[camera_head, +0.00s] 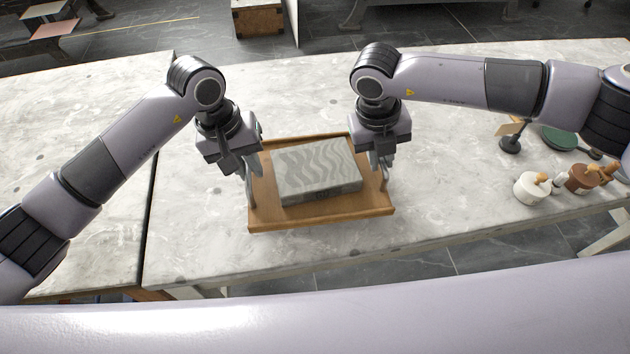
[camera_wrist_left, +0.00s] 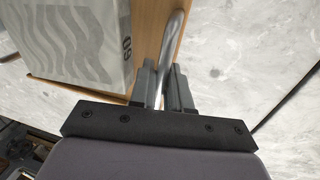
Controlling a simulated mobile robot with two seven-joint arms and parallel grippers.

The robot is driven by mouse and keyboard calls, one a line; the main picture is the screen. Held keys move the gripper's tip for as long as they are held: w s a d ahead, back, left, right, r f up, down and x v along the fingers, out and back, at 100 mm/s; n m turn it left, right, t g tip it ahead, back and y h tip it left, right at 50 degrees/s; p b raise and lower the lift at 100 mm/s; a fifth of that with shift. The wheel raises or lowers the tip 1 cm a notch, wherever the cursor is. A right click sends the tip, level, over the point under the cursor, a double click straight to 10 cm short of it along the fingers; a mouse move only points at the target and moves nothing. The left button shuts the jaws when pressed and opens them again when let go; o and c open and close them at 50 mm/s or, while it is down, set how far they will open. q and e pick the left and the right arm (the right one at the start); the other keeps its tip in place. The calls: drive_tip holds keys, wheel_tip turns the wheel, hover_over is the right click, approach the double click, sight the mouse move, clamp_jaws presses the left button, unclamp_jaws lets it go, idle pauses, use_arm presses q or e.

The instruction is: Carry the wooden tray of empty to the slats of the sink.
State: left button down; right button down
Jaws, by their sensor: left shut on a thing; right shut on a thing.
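The wooden tray (camera_head: 320,218) is in the head view, over the pale stone table near its front edge. A grey slab with a wavy pattern (camera_head: 315,168) lies in it. My left gripper (camera_head: 250,200) is shut on the tray's left handle. In the left wrist view, its fingers (camera_wrist_left: 163,88) close around the metal handle (camera_wrist_left: 176,45), beside the tray's wooden side (camera_wrist_left: 150,30). The slab there (camera_wrist_left: 75,40) bears a number on its side. My right gripper (camera_head: 380,180) is shut on the tray's right handle. I cannot tell whether the tray touches the table. No sink shows.
A white pot (camera_head: 531,188) and a brown pot (camera_head: 582,179) stand at the right. Behind them are a green round dish (camera_head: 562,138) and a small dark stand (camera_head: 510,144). A seam divides the table (camera_head: 450,200) from the left table (camera_head: 80,120). Bare tabletop lies between tray and pots.

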use_arm(q)
drive_tip(key=shift+w+r, duration=0.1)
drive_tip(key=shift+r, duration=0.4)
use_arm(e)
drive_tip(key=shift+r, duration=0.5)
